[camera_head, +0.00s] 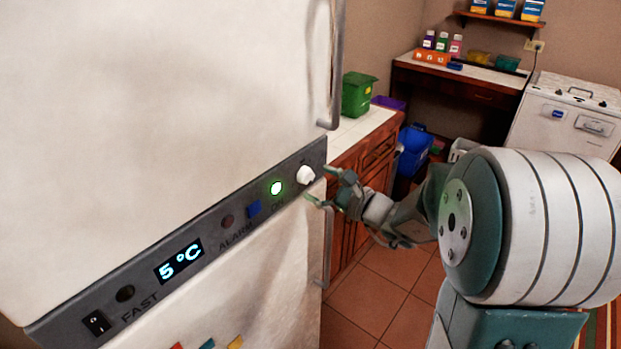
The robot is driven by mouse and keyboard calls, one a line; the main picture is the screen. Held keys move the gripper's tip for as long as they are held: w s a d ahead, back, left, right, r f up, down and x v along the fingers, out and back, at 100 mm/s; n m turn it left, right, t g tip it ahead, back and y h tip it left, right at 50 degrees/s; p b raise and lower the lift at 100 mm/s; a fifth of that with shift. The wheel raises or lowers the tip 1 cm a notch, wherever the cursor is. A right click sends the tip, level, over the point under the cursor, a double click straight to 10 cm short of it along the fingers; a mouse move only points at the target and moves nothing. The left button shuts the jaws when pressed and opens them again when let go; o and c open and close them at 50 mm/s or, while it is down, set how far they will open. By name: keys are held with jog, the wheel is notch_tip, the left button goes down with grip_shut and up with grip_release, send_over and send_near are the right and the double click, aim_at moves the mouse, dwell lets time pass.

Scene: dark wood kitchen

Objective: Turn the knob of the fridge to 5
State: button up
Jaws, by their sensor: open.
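The white fridge (160,110) fills the left side, with a grey control panel (205,222) across its front. The white knob (306,175) is at the panel's right end. The panel's display (179,261) reads 5 °C. My gripper (322,186) is open, just right of the knob, with its green-tipped fingers pointing at it. One finger is higher and one lower than the knob. The fingers look apart from the knob, though the exact gap is hard to tell. The knob's pointer mark is too small to read.
A lit green light (276,188), a blue button (254,209) and a black switch (97,322) are on the panel. The upper door handle (332,80) and lower handle (326,245) flank the knob's end. A counter with a green box (358,95) stands behind. Tiled floor is open below my arm.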

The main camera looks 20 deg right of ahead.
jog(key=shift+x, duration=1.3)
jog(key=c, duration=1.1)
jog(key=shift+m, duration=1)
jog(key=shift+c, duration=0.2)
jog(key=o, duration=1.1)
jog(key=shift+o, duration=0.2)
